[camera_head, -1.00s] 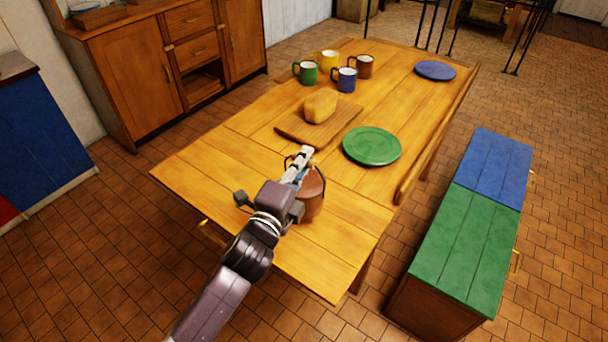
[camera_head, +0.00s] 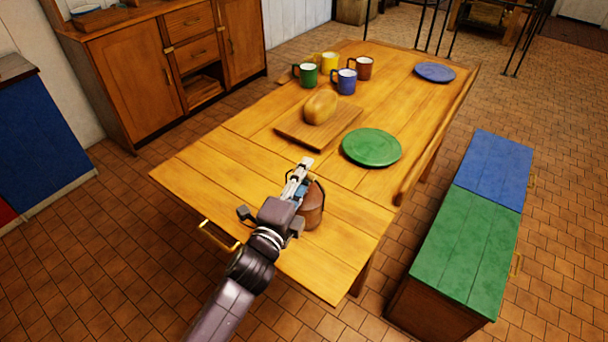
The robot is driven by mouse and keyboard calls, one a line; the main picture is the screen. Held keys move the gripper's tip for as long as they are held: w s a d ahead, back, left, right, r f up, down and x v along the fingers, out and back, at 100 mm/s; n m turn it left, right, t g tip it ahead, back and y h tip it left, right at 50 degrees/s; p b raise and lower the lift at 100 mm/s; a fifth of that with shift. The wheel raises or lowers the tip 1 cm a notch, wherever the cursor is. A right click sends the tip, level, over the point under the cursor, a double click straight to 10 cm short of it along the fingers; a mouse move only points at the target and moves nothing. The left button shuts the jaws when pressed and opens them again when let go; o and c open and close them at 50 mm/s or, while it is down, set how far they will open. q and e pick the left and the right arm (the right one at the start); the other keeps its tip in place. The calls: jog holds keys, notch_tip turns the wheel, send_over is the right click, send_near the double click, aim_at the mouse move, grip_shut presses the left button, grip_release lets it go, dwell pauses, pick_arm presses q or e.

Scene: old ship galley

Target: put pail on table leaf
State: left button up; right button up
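The brown pail (camera_head: 313,208) stands upright on the near part of the wooden table, which looks like the table leaf (camera_head: 345,262). The gripper and wrist hide the pail's left side, and I cannot make out the gap between the fingers or any contact with the handle. My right gripper is not in view.
A green plate (camera_head: 372,147) and a board (camera_head: 291,132) with a loaf (camera_head: 320,107) lie beyond the pail. Several mugs and a blue plate (camera_head: 435,72) are farther back. A blue-and-green bench (camera_head: 465,240) stands right. The leaf's left part is bare.

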pick_arm(q)
jog(key=b+v, duration=0.1)
jog(key=v, duration=1.1)
